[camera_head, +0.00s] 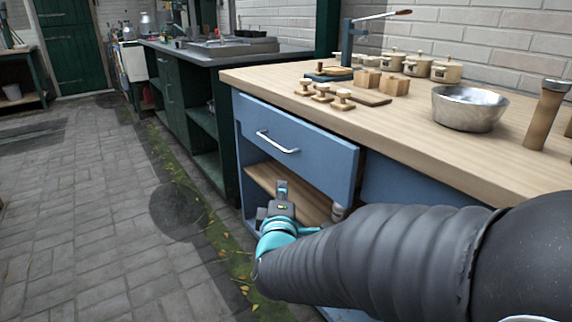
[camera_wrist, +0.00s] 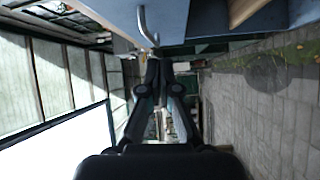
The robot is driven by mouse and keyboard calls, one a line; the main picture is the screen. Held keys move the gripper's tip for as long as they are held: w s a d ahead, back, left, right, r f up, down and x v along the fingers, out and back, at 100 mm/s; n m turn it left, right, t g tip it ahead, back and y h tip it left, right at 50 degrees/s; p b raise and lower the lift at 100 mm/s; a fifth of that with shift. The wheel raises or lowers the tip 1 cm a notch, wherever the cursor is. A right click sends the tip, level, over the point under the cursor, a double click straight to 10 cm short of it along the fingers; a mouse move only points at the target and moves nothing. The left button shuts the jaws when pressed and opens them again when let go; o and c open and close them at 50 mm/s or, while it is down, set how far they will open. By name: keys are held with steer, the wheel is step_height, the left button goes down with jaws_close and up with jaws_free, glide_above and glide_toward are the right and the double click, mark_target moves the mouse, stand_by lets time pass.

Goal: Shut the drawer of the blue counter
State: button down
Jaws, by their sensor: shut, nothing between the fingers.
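The blue counter (camera_head: 400,182) has a wooden top and an open shelf space below its drawer. The drawer (camera_head: 322,152) has a blue front with a curved metal handle (camera_head: 277,143). Its front seems to stand out a little from the counter, with a dark gap at its right edge; how far it is out I cannot tell. My gripper (camera_head: 282,187) is shut and empty, below the handle and in front of the open shelf. In the wrist view the shut fingertips (camera_wrist: 156,54) point toward the handle (camera_wrist: 147,27), close to it; contact cannot be told.
On the counter top stand a metal bowl (camera_head: 468,108), several lidded pots (camera_head: 417,65), wooden blocks (camera_head: 368,80) and a hand press (camera_head: 347,45). A dark green counter (camera_head: 205,120) adjoins at the left. The paved floor (camera_head: 90,200) at the left is free.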

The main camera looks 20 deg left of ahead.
steer(key=s+a+f+n+t+h, duration=0.1)
steer(key=s+a+f+n+t, duration=0.1)
steer(key=a, duration=0.2)
steer(key=w+r+n, duration=0.1)
steer(key=w+r, duration=0.3)
steer(key=w, duration=0.7)
steer(key=shift+d+t, duration=0.4)
steer(key=shift+d, duration=0.05)
steer(key=shift+w, duration=0.2)
